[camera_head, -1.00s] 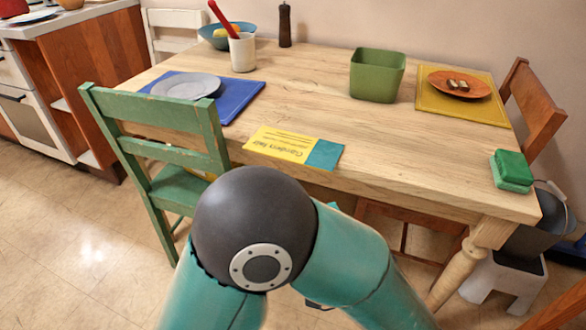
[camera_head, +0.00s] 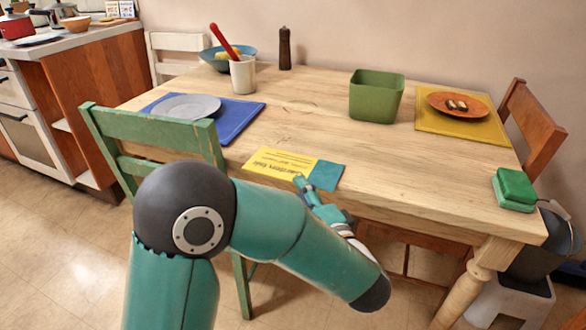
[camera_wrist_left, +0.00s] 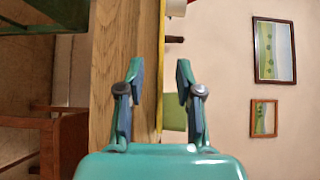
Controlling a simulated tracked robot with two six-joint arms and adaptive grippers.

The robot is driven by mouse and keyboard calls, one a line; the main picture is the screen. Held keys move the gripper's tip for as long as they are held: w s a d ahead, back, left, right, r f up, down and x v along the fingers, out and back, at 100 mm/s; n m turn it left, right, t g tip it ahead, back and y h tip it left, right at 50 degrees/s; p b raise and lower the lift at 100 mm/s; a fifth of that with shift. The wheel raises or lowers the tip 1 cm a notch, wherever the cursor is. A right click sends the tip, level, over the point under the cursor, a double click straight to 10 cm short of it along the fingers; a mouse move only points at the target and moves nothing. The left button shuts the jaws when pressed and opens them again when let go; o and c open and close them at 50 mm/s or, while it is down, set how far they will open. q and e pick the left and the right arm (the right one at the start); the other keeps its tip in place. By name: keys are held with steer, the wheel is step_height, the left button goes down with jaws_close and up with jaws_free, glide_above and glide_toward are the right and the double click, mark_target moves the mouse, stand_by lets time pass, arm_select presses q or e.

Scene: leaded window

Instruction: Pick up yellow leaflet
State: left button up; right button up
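The yellow leaflet (camera_head: 275,163) with a teal end panel (camera_head: 326,175) lies flat at the front edge of the table (camera_head: 420,185). In the left wrist view the leaflet (camera_wrist_left: 160,75) shows nearly edge-on as a thin yellow strip between my fingers. My left gripper (camera_head: 304,187) is at the table's front edge, by the teal panel, and covers a little of the leaflet. In the left wrist view the left gripper (camera_wrist_left: 157,80) is open, its fingers apart on either side of the strip. I cannot tell whether they touch it. My right gripper is not in view.
A green chair (camera_head: 150,130) stands at the table's front left. A green bin (camera_head: 376,98), a blue mat (camera_head: 240,118) with a grey plate, a yellow mat (camera_head: 430,121) with an orange plate, and a green block (camera_head: 514,188) are on the table. The middle is clear.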

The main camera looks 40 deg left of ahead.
mark_target(294, 167)
arm_select(q)
steer(key=shift+x, duration=1.85)
steer(key=shift+s+a, duration=0.1)
steer(key=shift+s, duration=0.05)
jaws_close()
